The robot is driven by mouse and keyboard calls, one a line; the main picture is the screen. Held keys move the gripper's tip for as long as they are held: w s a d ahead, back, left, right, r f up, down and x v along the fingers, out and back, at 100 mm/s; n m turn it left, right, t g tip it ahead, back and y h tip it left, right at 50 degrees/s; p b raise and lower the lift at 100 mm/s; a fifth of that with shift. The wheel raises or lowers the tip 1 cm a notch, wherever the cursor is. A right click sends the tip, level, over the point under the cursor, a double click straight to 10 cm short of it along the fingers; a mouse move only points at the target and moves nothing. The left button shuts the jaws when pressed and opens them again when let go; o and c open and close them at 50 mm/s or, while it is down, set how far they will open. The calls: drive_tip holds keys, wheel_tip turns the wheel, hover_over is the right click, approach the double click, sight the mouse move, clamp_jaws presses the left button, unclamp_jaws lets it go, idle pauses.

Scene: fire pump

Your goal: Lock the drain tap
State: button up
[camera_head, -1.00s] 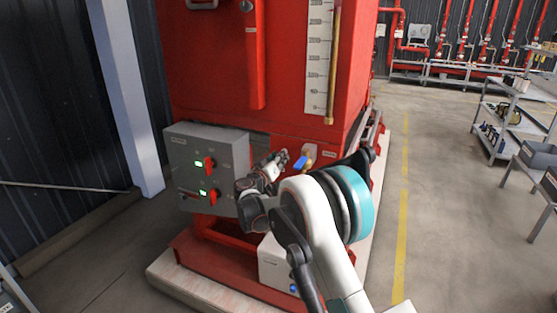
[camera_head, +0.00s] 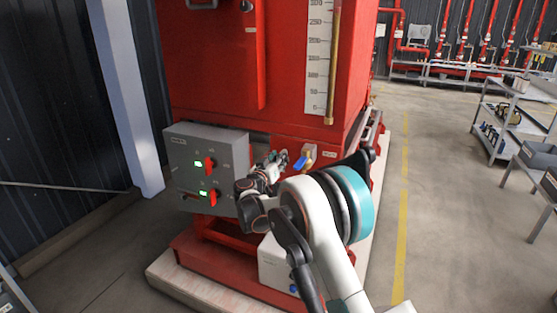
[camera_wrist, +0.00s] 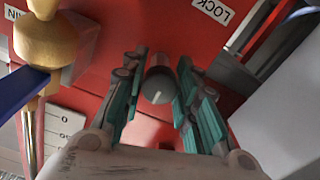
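The drain tap is a brass valve (camera_wrist: 45,40) with a blue lever (camera_wrist: 22,88), at the left of the wrist view. In the head view its blue lever (camera_head: 300,163) is just right of my gripper (camera_head: 276,160). A "LOCK" label (camera_wrist: 213,10) is on the red panel in the wrist view. Below it, a grey round-ended knob (camera_wrist: 157,88) sticks out towards the camera. My gripper (camera_wrist: 163,62) is open, its teal-padded fingers on either side of this knob. The gaps are small; I cannot tell whether either finger touches it.
A grey control box (camera_head: 207,165) with red switches and green lights is left of my gripper. The red tank (camera_head: 220,60) rises above, with a white level scale (camera_head: 318,60). A pale box (camera_head: 275,265) is below. Open floor (camera_head: 430,200) lies to the right.

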drive_tip(key=shift+o, duration=1.2)
drive_tip(key=shift+a, duration=0.1)
drive_tip(key=v, duration=1.2)
drive_tip(key=shift+r, duration=0.1)
